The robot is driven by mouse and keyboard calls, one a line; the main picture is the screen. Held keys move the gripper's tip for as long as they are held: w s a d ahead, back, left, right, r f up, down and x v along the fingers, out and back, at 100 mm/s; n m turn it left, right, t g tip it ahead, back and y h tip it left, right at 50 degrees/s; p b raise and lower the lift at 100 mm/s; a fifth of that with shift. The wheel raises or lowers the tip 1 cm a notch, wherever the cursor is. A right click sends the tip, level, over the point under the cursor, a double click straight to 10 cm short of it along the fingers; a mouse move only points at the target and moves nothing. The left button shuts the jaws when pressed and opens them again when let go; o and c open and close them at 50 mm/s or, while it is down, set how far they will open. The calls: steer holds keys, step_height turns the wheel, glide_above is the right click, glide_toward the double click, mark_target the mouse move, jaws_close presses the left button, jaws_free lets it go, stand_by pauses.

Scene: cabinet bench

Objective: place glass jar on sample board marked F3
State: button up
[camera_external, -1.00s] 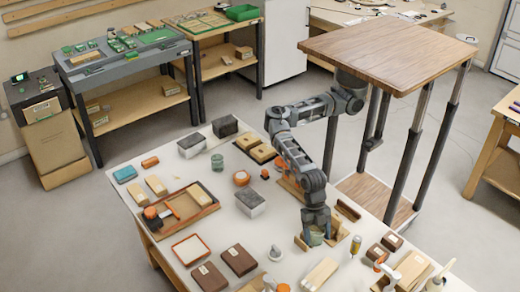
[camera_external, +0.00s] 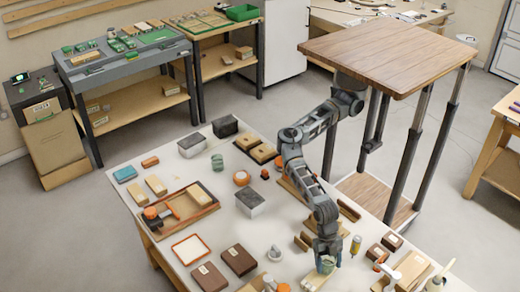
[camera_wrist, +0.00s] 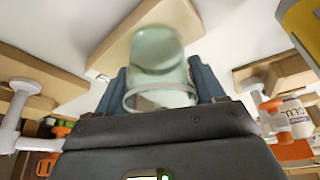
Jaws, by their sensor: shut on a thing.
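My gripper (camera_external: 327,257) is shut on a pale green glass jar (camera_external: 324,267), near the front of the white bench. In the wrist view the jar (camera_wrist: 158,55) sits between the two dark fingers of the gripper (camera_wrist: 160,85). A pale wooden board (camera_external: 309,284) lies beneath and beside the jar, and the board also shows in the wrist view (camera_wrist: 115,50). I cannot read an F3 mark on it. I cannot tell whether the jar touches the board.
Dark brown boxes (camera_external: 239,262) lie to the left, with a white knob-shaped object (camera_external: 275,254) between. Another pale board (camera_external: 413,270) lies right.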

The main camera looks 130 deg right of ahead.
steer(key=o, duration=1.2)
steer(key=shift+f, duration=0.1)
steer(key=p+v, duration=0.1)
steer(key=v, duration=1.1)
steer(key=shift+d, duration=0.1)
